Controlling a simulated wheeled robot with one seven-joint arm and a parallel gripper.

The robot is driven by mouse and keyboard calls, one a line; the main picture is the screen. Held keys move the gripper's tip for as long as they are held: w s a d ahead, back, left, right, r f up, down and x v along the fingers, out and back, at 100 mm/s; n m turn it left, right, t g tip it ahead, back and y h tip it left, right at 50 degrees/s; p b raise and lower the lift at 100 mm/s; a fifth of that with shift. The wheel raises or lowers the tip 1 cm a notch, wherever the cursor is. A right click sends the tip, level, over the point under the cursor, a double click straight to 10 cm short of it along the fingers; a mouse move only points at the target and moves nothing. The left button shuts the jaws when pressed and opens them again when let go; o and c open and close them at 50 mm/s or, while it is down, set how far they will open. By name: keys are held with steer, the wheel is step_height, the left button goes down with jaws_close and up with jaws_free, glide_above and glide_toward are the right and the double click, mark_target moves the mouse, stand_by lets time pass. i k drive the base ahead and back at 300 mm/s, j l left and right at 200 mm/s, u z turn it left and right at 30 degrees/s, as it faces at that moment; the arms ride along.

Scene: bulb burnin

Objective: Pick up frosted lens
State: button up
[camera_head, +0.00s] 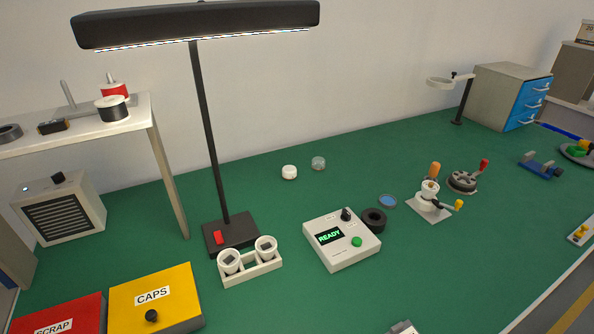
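A small round white piece (289,172), which looks like the frosted lens, sits on the green bench top near the wall. Just to its right, and apart from it, is a similar grey-green, see-through round piece (318,163). A flat blue disc (388,201) lies farther right; it looks like a tinted lens. My gripper is not in view.
The black lamp (208,115) stands left of the lenses. In front are a white holder with two cups (250,267), a tester reading READY (341,241) and a black ring (374,220). A clamp fixture (430,208) stands right. Bench behind the lenses is clear.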

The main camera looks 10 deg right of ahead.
mark_target(288, 172)
steer(key=i+l+z, duration=0.15)
steer(key=z, duration=0.25)
steer(key=i+l+z, duration=0.15)
steer(key=z, duration=0.3)
steer(key=i+z, duration=0.4)
steer(key=i+l+z, duration=0.1)
steer(key=i+z, duration=0.15)
steer(key=i, duration=0.35)
steer(key=i+u, duration=0.1)
steer(key=u, duration=0.4)
steer(key=i+l+u, duration=0.1)
steer(key=u, duration=0.35)
